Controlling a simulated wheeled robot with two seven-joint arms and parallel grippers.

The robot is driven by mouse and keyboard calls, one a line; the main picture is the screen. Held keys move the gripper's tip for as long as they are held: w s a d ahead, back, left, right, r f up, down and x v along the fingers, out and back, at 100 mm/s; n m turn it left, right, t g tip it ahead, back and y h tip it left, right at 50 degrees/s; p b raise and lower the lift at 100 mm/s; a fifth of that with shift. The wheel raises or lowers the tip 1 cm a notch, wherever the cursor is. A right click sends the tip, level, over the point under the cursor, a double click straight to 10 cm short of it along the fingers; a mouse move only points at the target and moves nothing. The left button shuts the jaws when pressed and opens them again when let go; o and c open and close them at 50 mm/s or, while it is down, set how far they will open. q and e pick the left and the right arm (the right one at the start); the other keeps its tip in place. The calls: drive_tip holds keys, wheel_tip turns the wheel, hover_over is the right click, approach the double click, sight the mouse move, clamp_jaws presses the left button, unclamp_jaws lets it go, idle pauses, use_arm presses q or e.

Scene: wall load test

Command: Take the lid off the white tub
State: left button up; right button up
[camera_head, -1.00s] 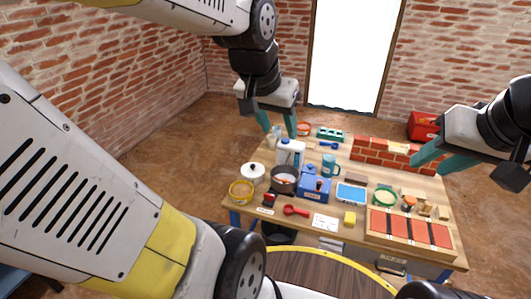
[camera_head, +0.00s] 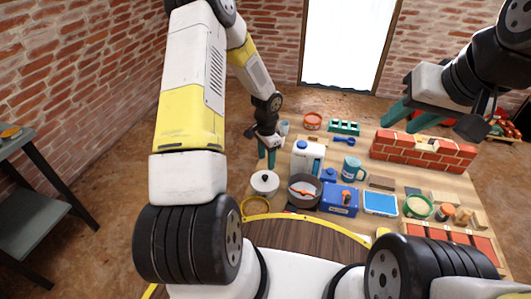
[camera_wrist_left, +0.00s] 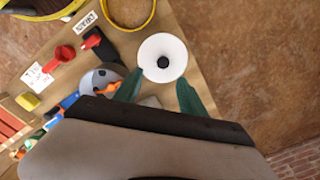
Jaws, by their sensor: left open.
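The white tub (camera_head: 264,190) stands at the left edge of the table with its lid (camera_head: 265,178) on; the lid has a dark round knob. In the left wrist view the white lid (camera_wrist_left: 157,50) and its black knob (camera_wrist_left: 163,62) show from above, between and beyond my green fingertips. My left gripper (camera_head: 267,155) is open and empty, above and behind the tub. It also shows in the left wrist view (camera_wrist_left: 158,90). My right gripper (camera_head: 408,117) is at the upper right, above the brick wall, its fingers apart with nothing seen between them.
A small brick wall (camera_head: 424,151) stands at the right. Open floor lies left of the table.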

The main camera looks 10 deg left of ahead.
sight(265, 176)
use_arm(q)
drive_tip(key=shift+w+a+f, duration=0.15)
drive_tip(key=shift+w+f, duration=0.05)
drive_tip(key=shift+f, duration=0.9)
drive_tip(key=f, duration=0.7)
drive_tip(key=shift+a, duration=0.2)
drive_tip(key=shift+c, duration=0.2)
clamp_jaws()
